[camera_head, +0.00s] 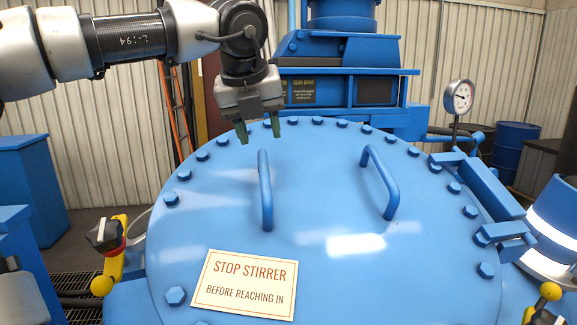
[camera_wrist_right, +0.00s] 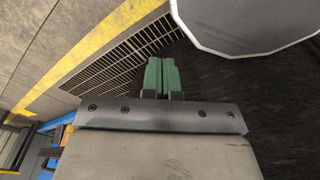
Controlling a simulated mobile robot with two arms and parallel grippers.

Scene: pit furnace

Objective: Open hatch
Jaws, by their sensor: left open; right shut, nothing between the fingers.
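The round blue hatch (camera_head: 330,210) fills the middle of the head view, with bolts around its rim. It is shut. Two blue bar handles stand on it, a left one (camera_head: 265,190) and a right one (camera_head: 381,183). My left gripper (camera_head: 259,130) is open and empty, pointing down by the hatch's far edge, above and behind the left handle and apart from it. My right gripper (camera_wrist_right: 161,78) is shut and empty in the right wrist view, with its green fingers together. It points at the floor, and no part of the hatch can be made out there.
A sign (camera_head: 245,284) lies on the hatch. A pressure gauge (camera_head: 458,97) stands behind right, near a blue hinge-like bracket (camera_head: 478,185). A yellow-handled valve (camera_head: 112,255) is at left. A floor grating (camera_wrist_right: 118,60) and a pale rounded object (camera_wrist_right: 250,22) show in the wrist view.

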